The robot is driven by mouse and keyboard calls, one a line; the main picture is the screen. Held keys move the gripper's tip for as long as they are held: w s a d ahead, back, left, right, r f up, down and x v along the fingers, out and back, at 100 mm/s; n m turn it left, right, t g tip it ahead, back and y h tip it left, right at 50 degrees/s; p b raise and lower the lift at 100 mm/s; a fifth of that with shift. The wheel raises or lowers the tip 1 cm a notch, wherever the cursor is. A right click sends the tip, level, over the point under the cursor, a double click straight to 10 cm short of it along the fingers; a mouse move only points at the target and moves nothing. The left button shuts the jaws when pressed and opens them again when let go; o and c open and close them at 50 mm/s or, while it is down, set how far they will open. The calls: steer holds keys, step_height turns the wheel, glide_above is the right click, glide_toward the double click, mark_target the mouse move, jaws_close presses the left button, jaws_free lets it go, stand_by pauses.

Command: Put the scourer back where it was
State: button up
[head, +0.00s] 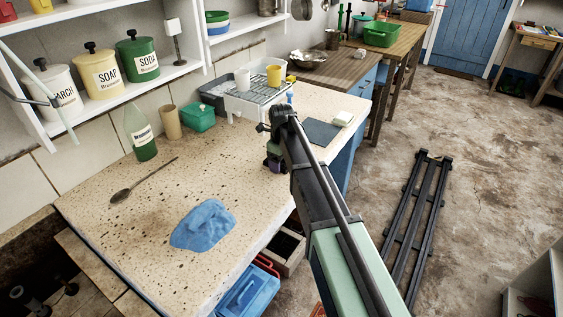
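My arm reaches up over the right part of the speckled stone worktop (110,225). My gripper (273,163) is at its far end, low by the worktop's right edge. It is small and dark here, and its fingers cannot be made out, nor whether they hold anything. I cannot pick out a scourer for sure. A small pale block (342,119) lies at the right end of a dark flat mat (321,132), beyond and right of my gripper. My arm hides part of the worktop behind it.
A crumpled blue cloth (203,225) lies on the near worktop. A spoon (143,181), a green bottle (140,135), a brown tube (172,122) and a green tub (198,117) are behind it. A dish rack (238,100) with cups stands farther back. A shelf (140,88) overhangs the left.

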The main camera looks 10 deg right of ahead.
steer(key=shift+o, duration=1.3)
step_height(320, 180, up, 13)
steer(key=p, duration=1.3)
steer(key=s+n, duration=2.7)
steer(key=s, duration=0.1)
steer(key=shift+a+f+b, duration=0.3)
steer(key=shift+f+b, duration=0.05)
